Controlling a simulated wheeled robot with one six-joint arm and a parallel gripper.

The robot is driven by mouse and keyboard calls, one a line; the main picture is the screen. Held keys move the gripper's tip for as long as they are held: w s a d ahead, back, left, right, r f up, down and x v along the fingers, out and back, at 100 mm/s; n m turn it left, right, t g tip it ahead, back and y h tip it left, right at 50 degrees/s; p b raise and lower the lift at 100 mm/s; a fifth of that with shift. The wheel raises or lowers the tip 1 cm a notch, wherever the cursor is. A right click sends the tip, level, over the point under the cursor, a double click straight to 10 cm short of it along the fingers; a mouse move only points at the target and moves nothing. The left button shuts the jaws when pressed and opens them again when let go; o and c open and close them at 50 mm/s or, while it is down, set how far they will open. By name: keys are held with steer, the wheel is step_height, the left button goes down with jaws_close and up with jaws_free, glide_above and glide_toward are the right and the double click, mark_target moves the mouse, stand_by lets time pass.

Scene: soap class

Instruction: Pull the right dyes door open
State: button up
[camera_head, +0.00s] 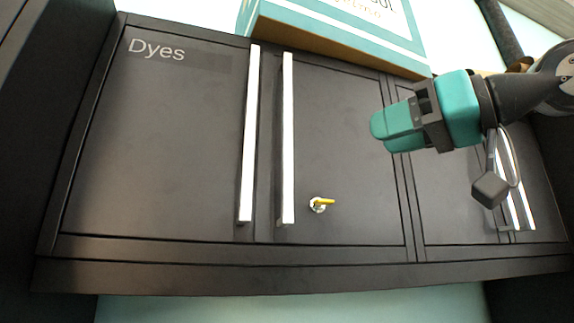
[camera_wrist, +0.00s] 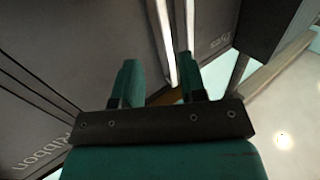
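The right dyes door (camera_head: 345,130) is a dark panel, shut flush beside the left door (camera_head: 150,140) labelled "Dyes". Its long white vertical bar handle (camera_head: 288,140) stands near its left edge. A yellow key (camera_head: 322,203) sits in a lock low beside the handle. My teal gripper (camera_head: 380,126) is to the right of the handle, apart from it, in front of the door's right part. In the wrist view, my gripper's fingers (camera_wrist: 160,80) are spread with nothing held; the right door's handle (camera_wrist: 161,40) shows beyond them.
A teal and white box (camera_head: 340,25) lies on top of the cabinet. Another cabinet section with white handles (camera_head: 515,190) is at the right; the wrist view shows a "Ribbon" label (camera_wrist: 45,152). The space before the dyes handles looks clear.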

steer(key=p+x, duration=1.4)
steer(key=x, duration=0.3)
steer(key=shift+w+a+r, duration=0.1)
jaws_close()
